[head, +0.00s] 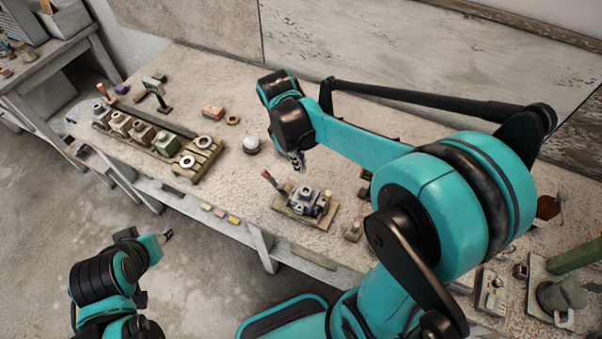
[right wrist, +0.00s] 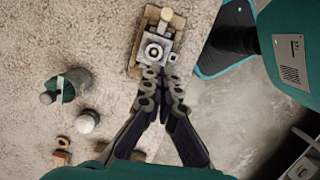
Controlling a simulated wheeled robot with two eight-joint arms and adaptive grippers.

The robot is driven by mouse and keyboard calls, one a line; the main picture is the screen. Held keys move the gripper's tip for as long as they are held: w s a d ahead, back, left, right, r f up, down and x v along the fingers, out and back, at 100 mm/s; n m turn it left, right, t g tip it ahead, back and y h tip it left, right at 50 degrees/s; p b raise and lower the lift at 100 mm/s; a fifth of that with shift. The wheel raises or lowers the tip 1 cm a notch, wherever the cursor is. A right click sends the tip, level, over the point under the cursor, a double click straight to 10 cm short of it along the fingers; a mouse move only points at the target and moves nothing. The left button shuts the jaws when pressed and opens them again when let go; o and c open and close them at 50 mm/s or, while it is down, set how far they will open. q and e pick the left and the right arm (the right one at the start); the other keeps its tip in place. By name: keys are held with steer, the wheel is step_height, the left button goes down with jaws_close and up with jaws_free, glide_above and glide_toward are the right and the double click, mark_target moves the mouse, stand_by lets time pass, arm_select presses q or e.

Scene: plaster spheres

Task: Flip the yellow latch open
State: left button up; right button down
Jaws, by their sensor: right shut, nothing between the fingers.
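A grey metal fixture (head: 308,200) sits on a wooden base on the bench in the head view. A lever with a red handle (head: 270,178) stands at its left end. The fixture (right wrist: 156,48) also shows in the right wrist view, with a pale tan knob (right wrist: 167,17) at its far end. I cannot make out a clearly yellow latch on it. My right gripper (head: 299,165) is shut and empty, just above and behind the fixture. In the wrist view its fingertips (right wrist: 163,74) overlap the fixture's near edge; contact cannot be told. My left gripper (head: 166,237) is off the bench's front edge.
A white ball (head: 252,144) lies left of my right gripper. A wooden rack (head: 188,171) with several fixtures stands at the left. A small brass-coloured block (head: 353,231) is right of the fixture. A green part (right wrist: 72,84) lies left in the wrist view.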

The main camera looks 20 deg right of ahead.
steer(key=shift+w+a, duration=0.1)
steer(key=shift+w, duration=0.15)
steer(key=f+b, duration=0.1)
steer(key=f, duration=0.2)
steer(key=s+d+f+b, duration=0.1)
steer(key=f, duration=0.6)
steer(key=shift+s+d+f+b, duration=0.15)
steer(key=shift+d+b, duration=0.2)
steer(key=shift+b, duration=0.05)
steer(key=s+d, duration=0.1)
steer(key=d, duration=0.1)
steer(key=s+d, duration=0.1)
steer(key=shift+s+r, duration=0.25)
steer(key=shift+s, duration=0.05)
